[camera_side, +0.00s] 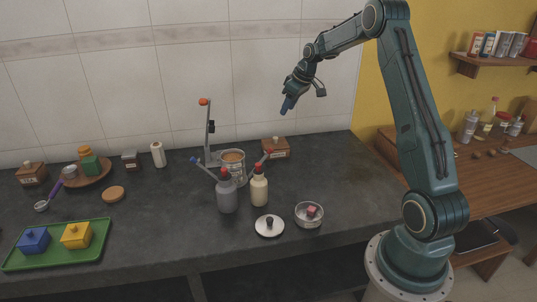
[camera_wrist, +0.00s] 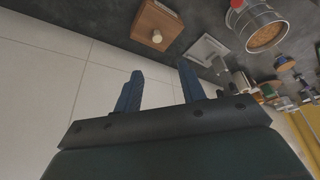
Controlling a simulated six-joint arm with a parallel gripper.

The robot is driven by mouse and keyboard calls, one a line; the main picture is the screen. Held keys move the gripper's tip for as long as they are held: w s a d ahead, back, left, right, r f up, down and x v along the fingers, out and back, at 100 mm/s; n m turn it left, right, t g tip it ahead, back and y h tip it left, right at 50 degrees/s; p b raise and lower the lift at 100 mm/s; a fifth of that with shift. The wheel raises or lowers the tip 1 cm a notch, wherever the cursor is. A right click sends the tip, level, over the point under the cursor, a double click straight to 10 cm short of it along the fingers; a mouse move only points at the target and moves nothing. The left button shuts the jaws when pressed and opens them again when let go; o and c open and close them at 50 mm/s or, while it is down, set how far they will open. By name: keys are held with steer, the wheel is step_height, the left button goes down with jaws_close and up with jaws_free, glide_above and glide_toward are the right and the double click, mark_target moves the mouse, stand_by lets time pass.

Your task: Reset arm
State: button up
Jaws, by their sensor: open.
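My gripper (camera_side: 288,104) hangs in the air above the back right part of the dark counter, well clear of everything. In the wrist view its two blue fingers (camera_wrist: 160,90) are apart with nothing between them. A steel canister (camera_side: 233,167) with brown contents stands on the counter below and to the left of the gripper. It also shows at the upper right of the wrist view (camera_wrist: 262,26). A grey bottle (camera_side: 227,194) and a cream bottle (camera_side: 259,188), both with red tops, stand in front of it. A round lid (camera_side: 269,226) with a dark knob lies nearer the front edge.
A metal bowl (camera_side: 309,214) holds a small reddish block. A green tray (camera_side: 101,240) with blue and yellow blocks lies at the front left. The counter's right end is bare.

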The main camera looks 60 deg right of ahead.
steer(key=s+a+r, duration=0.5)
steer(key=a+r, duration=0.2)
steer(key=a, duration=0.5)
steer(key=s+a+r, duration=0.4)
steer(key=a+r, duration=0.4)
steer(key=a, duration=0.3)
steer(key=s+a, duration=0.4)
steer(key=s, duration=0.3)
steer(key=s+a+f, duration=0.1)
steer(key=s+a, duration=0.3)
steer(key=s, duration=0.2)
steer(key=s+a+f+t, duration=0.1)
steer(key=s+a, duration=0.2)
steer(key=s, duration=0.4)
steer(key=shift+s+a+f, duration=0.25)
steer(key=shift+s+a, duration=0.05)
steer(key=shift+a, duration=0.1)
